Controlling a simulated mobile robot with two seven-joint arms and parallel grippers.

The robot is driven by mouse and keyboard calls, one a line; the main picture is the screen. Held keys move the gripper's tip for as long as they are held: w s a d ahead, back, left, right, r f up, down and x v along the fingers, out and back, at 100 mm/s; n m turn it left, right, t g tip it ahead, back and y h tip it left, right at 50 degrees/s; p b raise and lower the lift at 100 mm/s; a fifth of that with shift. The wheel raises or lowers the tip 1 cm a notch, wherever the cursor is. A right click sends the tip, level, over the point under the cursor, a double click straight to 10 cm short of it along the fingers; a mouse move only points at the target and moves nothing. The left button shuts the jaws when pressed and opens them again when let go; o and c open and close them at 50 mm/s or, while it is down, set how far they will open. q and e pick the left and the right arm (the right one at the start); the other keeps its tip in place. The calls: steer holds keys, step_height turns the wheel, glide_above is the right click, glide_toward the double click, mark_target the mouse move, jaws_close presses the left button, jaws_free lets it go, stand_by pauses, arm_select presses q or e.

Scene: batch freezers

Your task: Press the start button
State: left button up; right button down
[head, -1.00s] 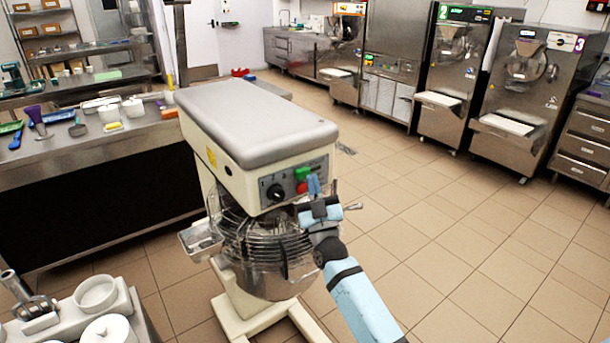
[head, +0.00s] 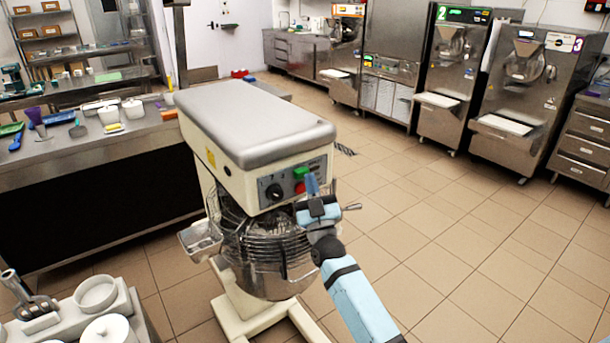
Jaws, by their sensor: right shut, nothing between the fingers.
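A planetary mixer (head: 265,125) with a grey top and cream body stands in the middle of the head view. Its control panel carries a green button (head: 301,173), a red button (head: 300,188) and a black dial (head: 274,192). I cannot tell whether the fingertips touch the green button. My left gripper is not in view.
A wire guard and steel bowl (head: 270,265) sit below the mixer head, close to my right wrist. A steel counter (head: 90,150) with utensils stands at left. A small table with white bowls (head: 96,293) is at lower left. Open tiled floor (head: 460,240) lies to the right.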

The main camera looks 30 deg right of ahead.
steer(key=shift+w+r, duration=0.2)
steer(key=shift+r, duration=0.55)
stand_by(0.6)
steer(key=shift+h, duration=0.3)
stand_by(0.3)
steer(key=shift+f, duration=0.1)
steer(key=shift+s, duration=0.1)
steer(key=s+p, duration=0.1)
steer(key=s+f+p, duration=0.1)
steer(key=s, duration=0.1)
steer(key=shift+s+d+f, duration=0.1)
steer(key=shift+s+f, duration=0.1)
stand_by(0.5)
stand_by(0.5)
